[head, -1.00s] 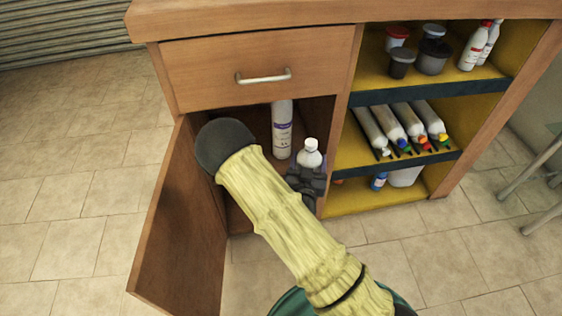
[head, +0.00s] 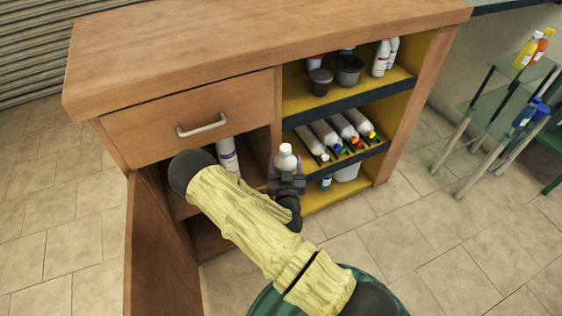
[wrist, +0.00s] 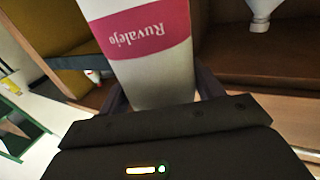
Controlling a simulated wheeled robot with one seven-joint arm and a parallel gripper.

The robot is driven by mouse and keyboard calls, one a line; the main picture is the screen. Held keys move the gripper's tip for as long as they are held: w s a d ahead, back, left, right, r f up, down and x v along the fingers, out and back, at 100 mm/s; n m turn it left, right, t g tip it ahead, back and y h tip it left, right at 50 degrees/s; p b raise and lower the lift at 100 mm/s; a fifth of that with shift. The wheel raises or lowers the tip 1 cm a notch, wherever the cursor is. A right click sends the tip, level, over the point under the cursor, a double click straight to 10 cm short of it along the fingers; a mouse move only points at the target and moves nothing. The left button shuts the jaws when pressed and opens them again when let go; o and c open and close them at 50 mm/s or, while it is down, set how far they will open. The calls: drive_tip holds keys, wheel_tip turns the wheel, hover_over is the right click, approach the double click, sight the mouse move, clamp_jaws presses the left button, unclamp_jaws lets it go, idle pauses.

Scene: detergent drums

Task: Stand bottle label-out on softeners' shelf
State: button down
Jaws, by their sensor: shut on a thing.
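My gripper (head: 286,182) is shut on a white-capped bottle (head: 286,161), held upright in front of the cabinet in the head view. In the wrist view the bottle (wrist: 155,75) is white with a pink band reading "Ruvalejo", its label facing the wrist camera. The dark jaws (wrist: 163,95) of my gripper flank it there. A glass-shelved rack (head: 500,95) at right bears yellow and orange bottles (head: 533,46) above and blue bottles (head: 530,112) below. I cannot tell which shelf is the softeners' one.
The open cupboard holds another white bottle (head: 228,155); its door (head: 155,245) stands open at left. Yellow shelves (head: 300,95) hold tubs, white bottles and lying bottles. A drawer (head: 190,118) above is shut. Floor (head: 420,230) is clear at right.

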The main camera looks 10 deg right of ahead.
sight(288, 150)
drive_tip(key=r+y+p, duration=0.1)
drive_tip(key=r+p, duration=0.3)
drive_tip(key=p, duration=0.1)
drive_tip(key=s+r+n+y+p, duration=0.1)
drive_tip(key=r+p, duration=0.4)
drive_tip(key=p, duration=0.1)
drive_tip(key=r+n+y+p, duration=0.1)
drive_tip(key=r+p, duration=0.3)
drive_tip(key=p, duration=0.2)
drive_tip(key=shift+s+d+r, duration=0.15)
drive_tip(key=shift+d+r, duration=0.05)
drive_tip(key=shift+r, duration=0.05)
